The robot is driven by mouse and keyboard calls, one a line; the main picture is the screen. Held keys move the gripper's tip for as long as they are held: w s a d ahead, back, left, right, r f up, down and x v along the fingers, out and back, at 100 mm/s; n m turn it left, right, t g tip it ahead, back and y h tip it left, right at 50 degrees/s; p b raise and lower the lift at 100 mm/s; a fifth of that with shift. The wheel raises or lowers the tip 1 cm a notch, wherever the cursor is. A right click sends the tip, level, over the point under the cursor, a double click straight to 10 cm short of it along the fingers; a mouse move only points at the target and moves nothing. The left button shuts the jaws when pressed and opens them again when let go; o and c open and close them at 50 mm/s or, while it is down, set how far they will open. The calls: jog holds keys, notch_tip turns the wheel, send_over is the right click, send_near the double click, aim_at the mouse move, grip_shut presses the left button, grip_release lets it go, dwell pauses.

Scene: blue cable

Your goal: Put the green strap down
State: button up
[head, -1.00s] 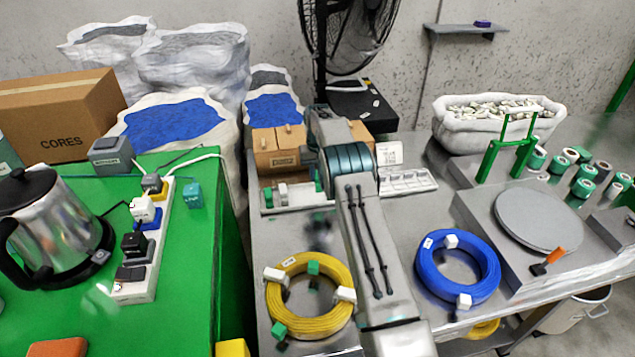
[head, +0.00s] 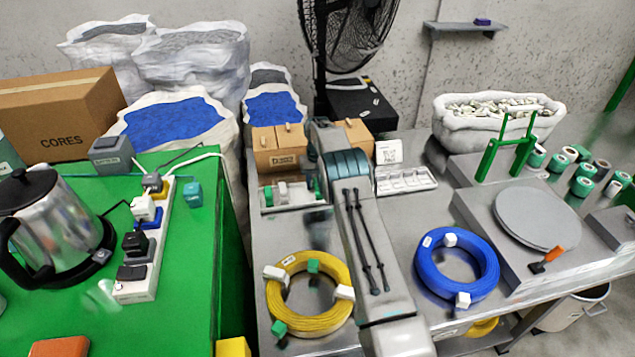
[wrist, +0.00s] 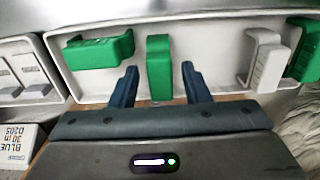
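The green strap (wrist: 158,68) stands between the two fingers of my gripper (wrist: 158,84) in the wrist view. The blue-grey fingers are spread, with a gap visible on each side of the strap. The strap is in or just above a shallow white tray (wrist: 215,88); I cannot tell whether it touches the floor of it. Another green strap (wrist: 100,50) lies on the left of the tray, and a white strap (wrist: 266,62) and a further green one (wrist: 306,50) are on the right. In the head view my arm hides the gripper, and the tray (head: 267,200) shows partly.
Cardboard boxes (head: 275,148) stand behind. A yellow coil (head: 297,325) and a blue coil (head: 425,280) lie in front, on either side of the arm.

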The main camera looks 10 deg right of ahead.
jog(key=s+r, duration=0.3)
jog(key=r, duration=0.9)
jog(key=s+r, duration=0.4)
jog(key=r, duration=0.7)
jog(key=s+r+t, duration=0.2)
jog(key=s+r, duration=0.6)
jog(key=s, duration=0.5)
jog(key=s+a+f, duration=0.1)
jog(key=s+f, duration=0.1)
jog(key=s, duration=1.1)
jog(key=s+f, duration=0.2)
jog(key=s, duration=1.2)
jog(key=shift+s+a+f+t+b, duration=0.15)
jog(key=shift+a+f+t+b, duration=0.15)
jog(key=shift+a+t, duration=0.1)
jog(key=shift+c, duration=1.1)
